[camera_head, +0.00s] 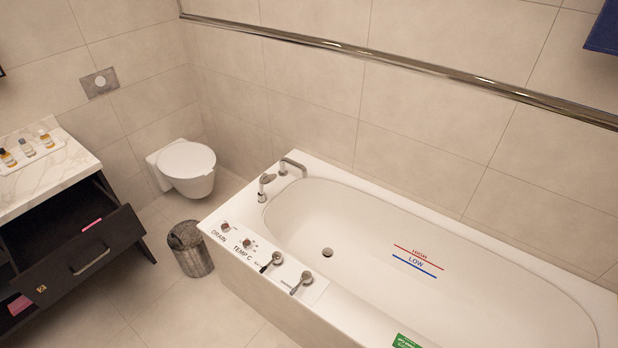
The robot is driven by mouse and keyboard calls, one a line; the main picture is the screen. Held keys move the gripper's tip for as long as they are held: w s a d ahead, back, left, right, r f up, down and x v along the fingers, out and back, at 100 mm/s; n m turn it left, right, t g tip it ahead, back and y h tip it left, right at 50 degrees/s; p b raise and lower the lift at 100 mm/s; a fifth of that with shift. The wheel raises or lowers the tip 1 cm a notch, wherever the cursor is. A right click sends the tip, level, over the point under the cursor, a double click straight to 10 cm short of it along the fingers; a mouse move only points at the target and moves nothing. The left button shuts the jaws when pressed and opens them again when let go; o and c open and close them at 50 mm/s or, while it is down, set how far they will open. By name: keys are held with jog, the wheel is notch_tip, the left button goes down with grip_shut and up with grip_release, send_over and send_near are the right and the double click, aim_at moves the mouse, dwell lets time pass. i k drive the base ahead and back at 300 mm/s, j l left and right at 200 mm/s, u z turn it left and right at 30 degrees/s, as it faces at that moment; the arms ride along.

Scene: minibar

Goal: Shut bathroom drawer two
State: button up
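A black drawer (72,270) with a metal bar handle (91,262) stands pulled out from the dark vanity cabinet (110,195) at the lower left. Which number this drawer has cannot be read. My gripper is not in view.
A marble countertop (45,185) holds a white tray (40,158) of small bottles. A round metal bin (190,250) stands between the vanity and the white bathtub (290,325). A toilet (187,168) is behind it. Some tiled floor (150,305) is clear.

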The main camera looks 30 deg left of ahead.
aim_at(49, 252)
jog(key=u, duration=2.95)
jog(key=i+j+u, duration=0.15)
jog(key=i, duration=0.6)
jog(key=i+j+u, duration=0.15)
jog(key=i+j, duration=0.15)
jog(key=i, duration=0.45)
jog(key=i+u, duration=0.15)
jog(key=i, duration=0.6)
